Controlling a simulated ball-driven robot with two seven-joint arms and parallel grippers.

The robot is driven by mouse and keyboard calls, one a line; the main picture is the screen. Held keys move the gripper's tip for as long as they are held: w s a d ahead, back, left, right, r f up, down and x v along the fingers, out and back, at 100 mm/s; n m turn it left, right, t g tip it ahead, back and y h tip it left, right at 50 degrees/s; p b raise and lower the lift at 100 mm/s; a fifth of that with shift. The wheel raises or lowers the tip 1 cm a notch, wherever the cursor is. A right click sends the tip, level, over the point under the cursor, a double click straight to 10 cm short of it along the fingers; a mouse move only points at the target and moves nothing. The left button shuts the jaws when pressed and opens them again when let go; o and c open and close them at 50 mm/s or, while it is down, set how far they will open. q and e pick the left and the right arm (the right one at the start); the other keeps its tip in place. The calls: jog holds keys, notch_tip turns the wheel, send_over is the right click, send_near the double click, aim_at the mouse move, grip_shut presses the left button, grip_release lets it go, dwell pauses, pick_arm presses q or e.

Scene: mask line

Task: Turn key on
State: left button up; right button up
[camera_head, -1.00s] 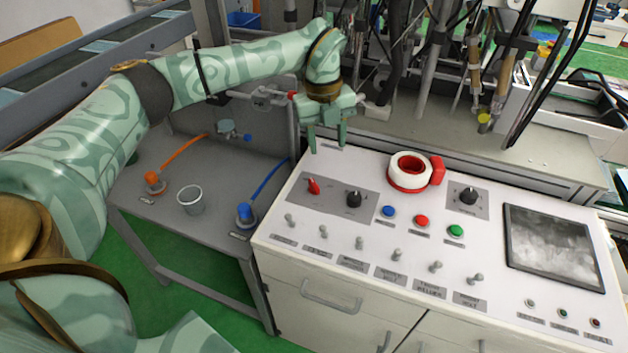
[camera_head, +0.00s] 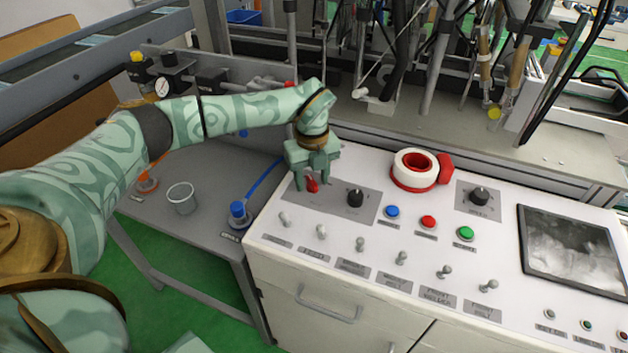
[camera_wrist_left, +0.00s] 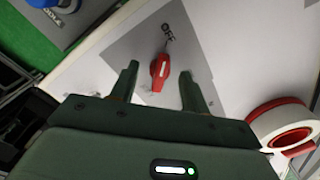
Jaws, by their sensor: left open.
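The red key knob (camera_head: 312,185) sits on a grey plate (camera_head: 333,208) at the left end of the white control panel. In the left wrist view the red knob (camera_wrist_left: 159,72) points up toward the printed word OFF. My left gripper (camera_head: 311,187) is open, with its fingers pointing down at the knob. In the left wrist view its two fingertips (camera_wrist_left: 157,74) stand on either side of the knob, with gaps to it. My right gripper is not in view.
A black knob (camera_head: 355,196) stands right of the red one. Blue (camera_head: 392,212), red (camera_head: 428,222) and green (camera_head: 465,233) buttons, a tape roll (camera_head: 415,170) and several toggle switches (camera_head: 360,244) are on the panel. A cup (camera_head: 182,198) stands on the grey table.

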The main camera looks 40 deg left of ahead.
pick_arm(q)
jog(key=shift+f, duration=0.1)
jog(key=c, duration=1)
